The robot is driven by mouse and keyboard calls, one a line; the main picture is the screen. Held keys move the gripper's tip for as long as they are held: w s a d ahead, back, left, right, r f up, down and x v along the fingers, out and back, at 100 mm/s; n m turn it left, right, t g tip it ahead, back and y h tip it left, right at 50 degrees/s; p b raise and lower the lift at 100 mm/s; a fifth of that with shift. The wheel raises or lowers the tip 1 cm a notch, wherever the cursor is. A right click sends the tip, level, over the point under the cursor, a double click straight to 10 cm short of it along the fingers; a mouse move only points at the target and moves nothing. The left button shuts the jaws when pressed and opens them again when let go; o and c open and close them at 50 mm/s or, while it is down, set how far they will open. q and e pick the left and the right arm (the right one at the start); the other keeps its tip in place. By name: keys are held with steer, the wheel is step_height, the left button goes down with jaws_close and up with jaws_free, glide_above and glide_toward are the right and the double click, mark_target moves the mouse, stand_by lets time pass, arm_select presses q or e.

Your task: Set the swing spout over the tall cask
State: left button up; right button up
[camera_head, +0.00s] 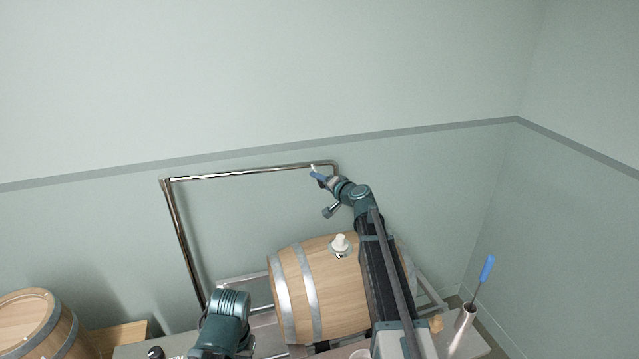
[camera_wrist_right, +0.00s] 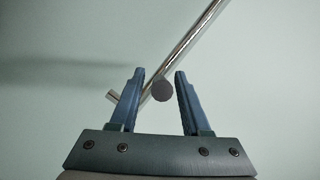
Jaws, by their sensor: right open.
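The swing spout (camera_head: 245,173) is a shiny steel tube. It rises from a post on the left, runs level to the right along the wall and bends down at its right end. My right gripper (camera_head: 317,174) is at that right end, open. In the right wrist view the tube (camera_wrist_right: 195,37) runs diagonally beyond the fingers, and a dark round end (camera_wrist_right: 162,91) shows between the open fingertips (camera_wrist_right: 158,78); I cannot tell if they touch it. The tall cask (camera_head: 38,322) appears to be the upright wooden one at lower left, partly cut off. My left gripper is not visible.
A wooden barrel (camera_head: 318,288) with a white bung (camera_head: 340,243) lies on a metal rack in the middle, below the spout. A steel cup (camera_head: 464,322) with a blue-handled tool (camera_head: 486,269) stands at right. A wooden block (camera_head: 122,336) is beside the upright cask.

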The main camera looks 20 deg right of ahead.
steer(key=shift+w, duration=0.15)
jaws_close()
stand_by(1.4)
